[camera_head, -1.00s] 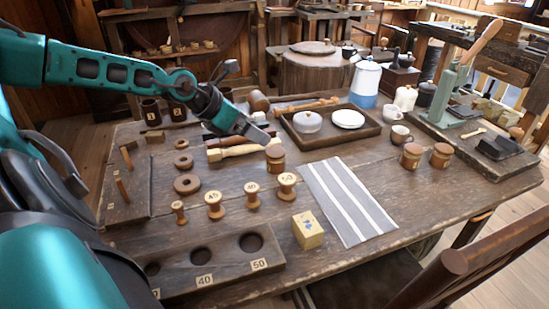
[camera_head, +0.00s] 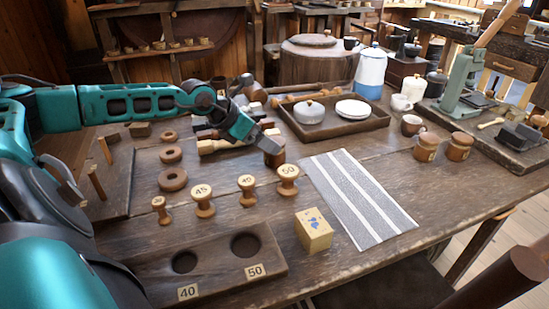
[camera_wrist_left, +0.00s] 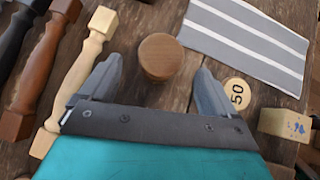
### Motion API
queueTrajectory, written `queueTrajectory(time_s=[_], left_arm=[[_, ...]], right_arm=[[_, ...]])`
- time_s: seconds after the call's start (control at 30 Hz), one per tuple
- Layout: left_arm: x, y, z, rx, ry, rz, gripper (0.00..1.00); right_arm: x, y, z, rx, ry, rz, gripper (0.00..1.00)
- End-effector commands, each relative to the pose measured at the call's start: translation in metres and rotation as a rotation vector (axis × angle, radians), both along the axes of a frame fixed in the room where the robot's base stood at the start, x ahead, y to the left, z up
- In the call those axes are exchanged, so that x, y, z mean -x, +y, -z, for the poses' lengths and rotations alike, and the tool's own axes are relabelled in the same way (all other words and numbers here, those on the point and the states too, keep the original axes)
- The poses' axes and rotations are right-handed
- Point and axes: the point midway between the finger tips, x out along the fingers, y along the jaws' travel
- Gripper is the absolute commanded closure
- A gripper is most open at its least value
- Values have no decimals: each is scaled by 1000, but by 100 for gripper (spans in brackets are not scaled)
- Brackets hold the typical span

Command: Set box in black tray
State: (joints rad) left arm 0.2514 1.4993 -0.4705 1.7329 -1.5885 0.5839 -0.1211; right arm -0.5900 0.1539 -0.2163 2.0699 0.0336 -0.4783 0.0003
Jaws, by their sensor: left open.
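The box (camera_head: 313,232) is small and pale yellow with a blue mark. It sits on the table beside the striped cloth, and also shows at the right of the left wrist view (camera_wrist_left: 285,124). The black tray (camera_head: 519,137) is small and stands on the board at the right. My left gripper (camera_head: 268,140) is open above the table near a wooden-lidded jar (camera_head: 273,155). In the left wrist view the jar's round lid (camera_wrist_left: 160,57) shows between the open fingers, with no contact visible. The box is outside the fingers. My right gripper is not in view.
A striped cloth (camera_head: 357,196) lies right of the box. Spools (camera_head: 203,200) and a holed block (camera_head: 215,265) are to its left. A brown tray (camera_head: 340,132) holds a lidded pot and white dish. Two jars (camera_head: 442,147) and a green press (camera_head: 459,92) stand toward the black tray.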

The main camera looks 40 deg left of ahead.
Motion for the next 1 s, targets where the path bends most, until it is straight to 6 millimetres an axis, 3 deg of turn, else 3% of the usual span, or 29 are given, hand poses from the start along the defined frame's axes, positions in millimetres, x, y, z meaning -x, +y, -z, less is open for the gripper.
queueTrajectory(time_s=[0.27, 0.6, 1.0], left_arm=[[-10, -4, 11, 2, -1, 0, 9], [-33, -10, 47, 3, -1, 0, 9], [-39, -12, 53, -1, 1, 1, 11]], right_arm=[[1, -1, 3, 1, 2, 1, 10], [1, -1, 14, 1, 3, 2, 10], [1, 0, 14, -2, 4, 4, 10]])
